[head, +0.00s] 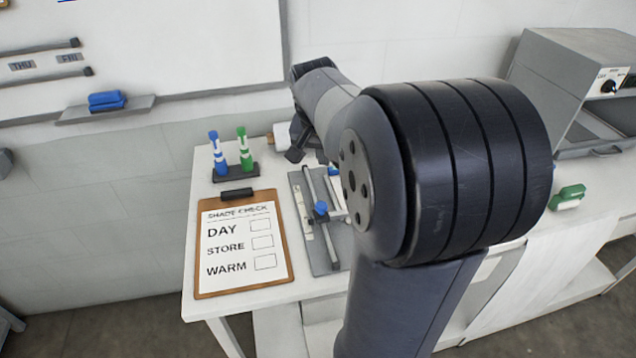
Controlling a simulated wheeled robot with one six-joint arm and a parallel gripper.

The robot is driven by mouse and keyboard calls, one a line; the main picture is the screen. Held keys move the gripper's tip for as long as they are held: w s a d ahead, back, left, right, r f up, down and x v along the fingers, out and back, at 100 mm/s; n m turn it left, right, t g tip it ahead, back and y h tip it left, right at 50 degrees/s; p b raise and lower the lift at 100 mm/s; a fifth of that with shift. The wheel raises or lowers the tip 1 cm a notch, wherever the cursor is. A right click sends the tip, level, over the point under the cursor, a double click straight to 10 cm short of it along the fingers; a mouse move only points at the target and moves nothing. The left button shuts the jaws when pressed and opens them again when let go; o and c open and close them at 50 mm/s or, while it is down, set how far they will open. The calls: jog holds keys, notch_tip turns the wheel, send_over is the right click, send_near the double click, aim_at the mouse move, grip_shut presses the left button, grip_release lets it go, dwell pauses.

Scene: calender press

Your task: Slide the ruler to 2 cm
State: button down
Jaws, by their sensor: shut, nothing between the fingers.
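The ruler device is a grey plate (297,185) on the white table, with a pale strip and a metal rail running along it. A blue knob (320,208) sits on a slider bar partway along the rail. The scale marks are too small to read. My arm covers the plate's right side. My gripper (296,154) shows only in part, as dark fingers just beyond the far end of the plate, apart from the blue knob. It is shut and holds nothing.
Left of the plate lies a clipboard (241,246). Blue (218,155) and green (244,150) markers stand in a dark holder behind it. A pale cylinder (283,134) is close to my gripper. A grey machine (560,85) and a green eraser-like block (568,196) are at right.

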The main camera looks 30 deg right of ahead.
aim_at(323, 202)
jog(key=p+x, duration=0.1)
jog(key=x, duration=0.9)
jog(key=shift+s+a, duration=0.1)
jog(key=shift+s, duration=0.1)
jog(key=shift+s+a+p, duration=0.45)
jog(key=shift+s+a, duration=0.4)
jog(key=shift+s, duration=0.05)
jog(key=shift+s+a+f, duration=0.25)
jog(key=shift+s+a, duration=0.2)
jog(key=shift+s, duration=0.05)
jog(key=shift+s+a+f+b, duration=0.2)
jog(key=shift+s+b, duration=0.1)
jog(key=shift+b, duration=0.15)
jog(key=shift+s+a+r, duration=0.1)
jog(key=shift+s, duration=0.1)
